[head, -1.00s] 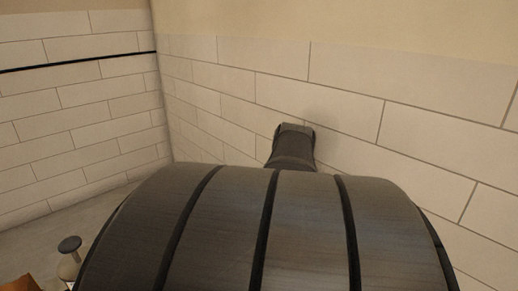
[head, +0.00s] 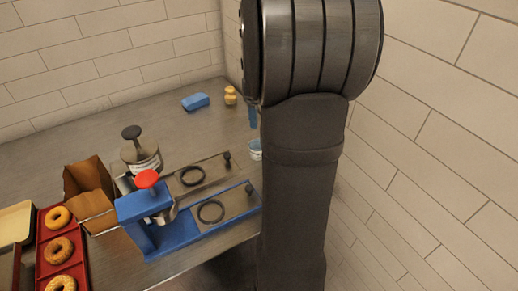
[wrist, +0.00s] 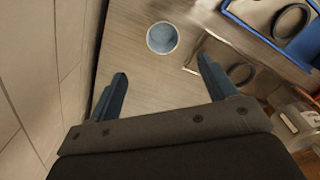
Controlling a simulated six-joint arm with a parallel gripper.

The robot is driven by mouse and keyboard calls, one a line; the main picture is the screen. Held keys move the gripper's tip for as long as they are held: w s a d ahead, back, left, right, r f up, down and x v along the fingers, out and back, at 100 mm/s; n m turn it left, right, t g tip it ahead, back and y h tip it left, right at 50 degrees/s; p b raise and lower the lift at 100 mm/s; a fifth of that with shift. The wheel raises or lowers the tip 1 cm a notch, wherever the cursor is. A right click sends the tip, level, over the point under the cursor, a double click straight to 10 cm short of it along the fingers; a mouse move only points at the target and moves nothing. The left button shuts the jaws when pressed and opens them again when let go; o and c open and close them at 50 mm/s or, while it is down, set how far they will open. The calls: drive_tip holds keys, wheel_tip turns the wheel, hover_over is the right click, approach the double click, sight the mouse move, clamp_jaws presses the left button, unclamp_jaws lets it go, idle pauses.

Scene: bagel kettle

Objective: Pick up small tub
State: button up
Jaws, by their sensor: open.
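The small tub (wrist: 162,37) shows in the wrist view as a round blue shape with a pale rim, standing on the metal counter beyond my fingertips. In the head view the small tub (head: 255,150) is partly hidden behind my arm, at the counter's right side. My gripper (wrist: 163,69) is open and empty, its two blue fingers apart. The tub lies ahead of the gap between them and is not touched. In the head view one blue finger (head: 252,117) shows above the tub; the rest of the gripper is hidden by my arm.
A blue press with a red knob (head: 146,179) and black rings (head: 210,211) stands left of the tub. Behind are a lidded pot (head: 148,164), a blue block (head: 196,101) and a small yellowish object (head: 230,96). Bagels (head: 57,218) lie far left. A tiled wall (wrist: 35,80) is close.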

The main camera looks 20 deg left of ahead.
wheel_tip(320, 180, down, 9)
drive_tip(key=shift+f, duration=0.15)
drive_tip(key=shift+s+a+f, duration=0.1)
drive_tip(key=shift+a+f, duration=0.05)
drive_tip(key=shift+f, duration=1.2)
drive_tip(key=shift+s+a+f, duration=0.1)
drive_tip(key=shift+f, duration=1.25)
drive_tip(key=c, duration=1)
